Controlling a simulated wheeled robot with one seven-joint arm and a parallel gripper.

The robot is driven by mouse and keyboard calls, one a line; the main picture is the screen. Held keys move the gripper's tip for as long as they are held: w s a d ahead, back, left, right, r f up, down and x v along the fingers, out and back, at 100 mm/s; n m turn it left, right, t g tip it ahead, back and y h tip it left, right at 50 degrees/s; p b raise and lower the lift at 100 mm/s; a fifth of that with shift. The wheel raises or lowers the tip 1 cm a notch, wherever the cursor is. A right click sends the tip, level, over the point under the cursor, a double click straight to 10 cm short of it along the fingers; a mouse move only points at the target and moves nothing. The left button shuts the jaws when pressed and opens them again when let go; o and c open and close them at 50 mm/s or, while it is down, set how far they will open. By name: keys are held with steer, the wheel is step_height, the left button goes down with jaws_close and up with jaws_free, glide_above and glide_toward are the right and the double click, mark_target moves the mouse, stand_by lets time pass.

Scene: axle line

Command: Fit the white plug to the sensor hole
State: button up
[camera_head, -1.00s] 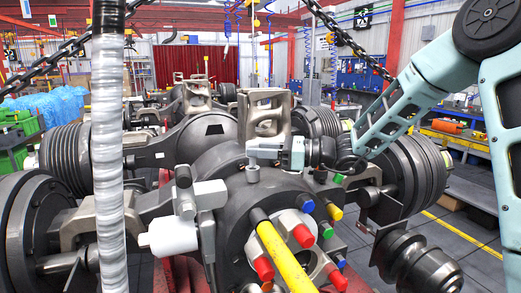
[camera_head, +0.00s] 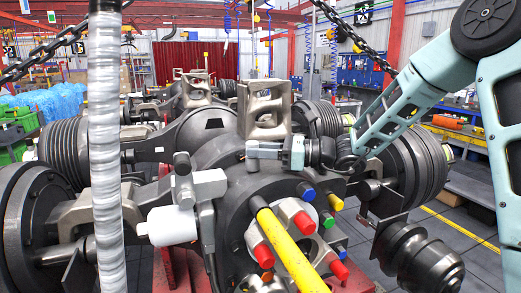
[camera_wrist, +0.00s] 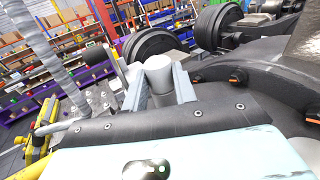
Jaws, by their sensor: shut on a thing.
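The white plug (camera_wrist: 160,78) is a pale cylinder between the two fingers of my gripper (camera_wrist: 158,92) in the wrist view. In the head view my gripper (camera_head: 256,150) reaches in from the right, shut on the plug, above the dark axle housing (camera_head: 222,178). The fingers mostly hide the plug there. A short grey collar (camera_head: 252,165) stands on the housing directly below the fingertips. The opening of the sensor hole is not visible, and I cannot tell whether the plug touches the collar.
A tall cast bracket (camera_head: 264,108) stands close behind my gripper. A yellow shaft (camera_head: 287,250) with coloured caps around it juts out in front. A white cylinder (camera_head: 170,225) sits at the left. A wrapped pole (camera_head: 104,150) and hanging chains cross the view.

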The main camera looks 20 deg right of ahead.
steer(key=o, duration=1)
steer(key=shift+f, duration=0.15)
steer(key=b+v, duration=0.5)
steer(key=v, duration=1.2)
steer(key=shift+s+d, duration=0.15)
